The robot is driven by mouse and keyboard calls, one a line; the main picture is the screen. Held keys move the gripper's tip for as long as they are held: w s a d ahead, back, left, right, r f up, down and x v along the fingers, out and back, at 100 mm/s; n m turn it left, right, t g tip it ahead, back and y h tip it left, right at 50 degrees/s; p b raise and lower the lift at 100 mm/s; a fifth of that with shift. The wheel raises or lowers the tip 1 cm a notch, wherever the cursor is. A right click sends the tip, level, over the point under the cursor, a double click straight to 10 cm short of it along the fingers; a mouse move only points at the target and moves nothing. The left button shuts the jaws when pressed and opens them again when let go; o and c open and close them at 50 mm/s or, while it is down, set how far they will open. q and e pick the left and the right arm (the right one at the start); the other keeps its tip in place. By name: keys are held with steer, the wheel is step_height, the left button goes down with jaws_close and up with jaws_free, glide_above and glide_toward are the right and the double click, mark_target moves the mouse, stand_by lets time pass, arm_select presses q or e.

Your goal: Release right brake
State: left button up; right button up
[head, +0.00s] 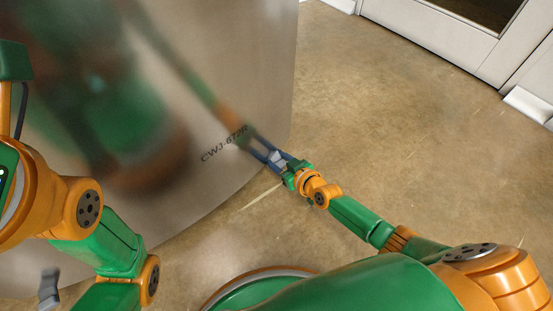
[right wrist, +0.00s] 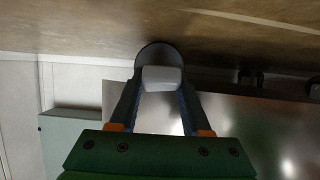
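A small grey block (head: 277,158), seemingly the right brake's lever, shows by the fingers. In the right wrist view the light grey block (right wrist: 161,78) lies between the spread fingertips of my right gripper (right wrist: 161,88), in front of a dark round wheel. I cannot tell whether the fingers touch it. My left arm is at the left; its gripper does not show.
Another grey lever-like part (head: 48,288) stands low at the left under the bowl. Brown floor (head: 410,120) is clear to the right of the bowl. A white door (head: 440,25) and wall are at the upper right. A pale green box (right wrist: 70,135) shows in the wrist view.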

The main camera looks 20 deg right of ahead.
jaws_close()
stand_by(1.1)
